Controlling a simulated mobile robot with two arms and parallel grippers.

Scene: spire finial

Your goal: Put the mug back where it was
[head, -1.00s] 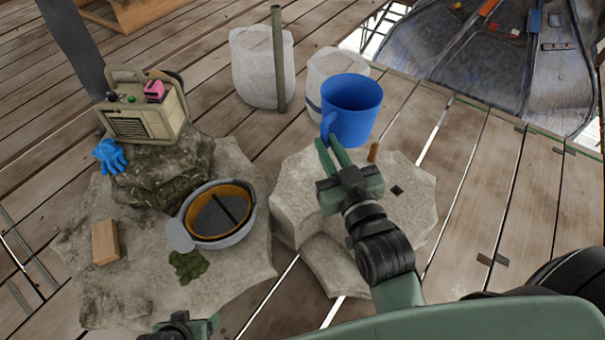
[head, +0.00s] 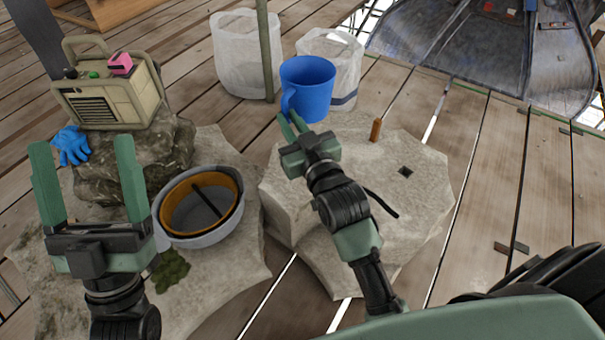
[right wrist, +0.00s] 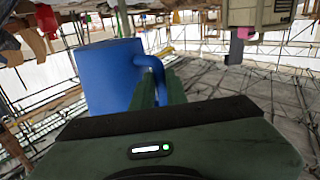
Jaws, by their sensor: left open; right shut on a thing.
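The blue mug (head: 309,88) is upright over the back of the right stone block (head: 345,150). My right gripper (head: 291,122) is shut on the mug's handle, on the mug's near left side. The mug also shows in the right wrist view (right wrist: 105,75), with its handle between the fingers (right wrist: 157,85). I cannot tell whether the mug's base touches the stone. My left gripper (head: 88,190) is open and empty, raised in front of the left stone.
A grey bowl with an orange rim (head: 200,205) sits on the left stone. Behind it, a beige radio-like box (head: 110,95) and a blue glove (head: 70,146) rest on a rock. White bags (head: 247,55) and a pole (head: 264,45) stand behind. A brown peg (head: 376,130) stands on the right stone.

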